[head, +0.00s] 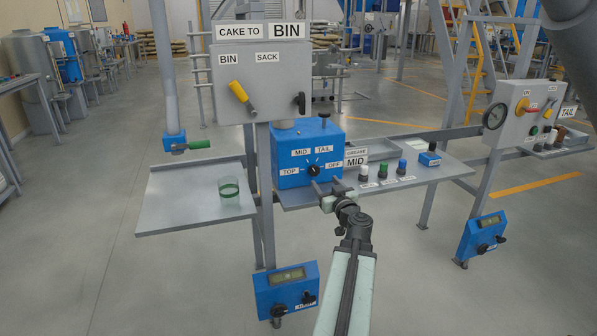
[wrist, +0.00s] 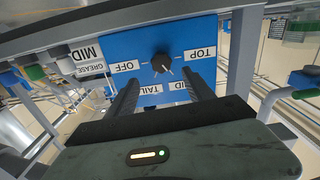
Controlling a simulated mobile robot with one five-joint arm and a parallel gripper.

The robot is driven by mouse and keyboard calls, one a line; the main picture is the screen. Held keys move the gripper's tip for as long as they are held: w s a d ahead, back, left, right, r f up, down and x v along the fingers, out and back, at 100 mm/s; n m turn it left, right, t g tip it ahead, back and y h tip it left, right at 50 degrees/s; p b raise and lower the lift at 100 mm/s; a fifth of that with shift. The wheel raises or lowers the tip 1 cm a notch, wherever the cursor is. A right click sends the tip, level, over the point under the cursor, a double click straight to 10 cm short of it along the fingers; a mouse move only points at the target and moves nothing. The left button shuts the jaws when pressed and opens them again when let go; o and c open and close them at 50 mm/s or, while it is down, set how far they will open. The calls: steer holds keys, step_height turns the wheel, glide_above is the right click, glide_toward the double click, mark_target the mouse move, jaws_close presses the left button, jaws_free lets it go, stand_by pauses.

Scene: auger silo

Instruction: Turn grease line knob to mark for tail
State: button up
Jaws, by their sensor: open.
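The grease line knob (head: 314,170) is a small black dial on the front of a blue box (head: 291,180). Marks TOP, MID, TAIL and OFF surround it. In the wrist view the knob (wrist: 161,63) has a white pointer line that appears aimed toward MID. The TAIL mark (wrist: 152,89) lies beside MID, partly behind a finger. The plate by the box (head: 356,157) reads GREASE MID. My gripper (head: 326,185) is in front of the box, below the knob. In the wrist view my gripper (wrist: 163,84) is open and empty, its fingers apart, short of the knob.
Above the box hangs a grey panel (head: 262,85) with a yellow lever (head: 242,97). Several small capped bottles (head: 382,170) stand on the shelf to the right. A blue meter box (head: 286,290) sits low in front.

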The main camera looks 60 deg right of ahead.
mark_target(316, 171)
steer(key=shift+d, duration=0.15)
steer(key=x, duration=0.8)
steer(key=shift+w, duration=0.25)
steer(key=shift+a, duration=0.3)
jaws_close()
steer(key=m, duration=0.5)
steer(key=shift+s+d+m, duration=0.1)
steer(key=shift+d+m, duration=0.05)
steer(key=shift+m, duration=0.25)
steer(key=m, duration=0.6)
steer(key=shift+d, duration=0.1)
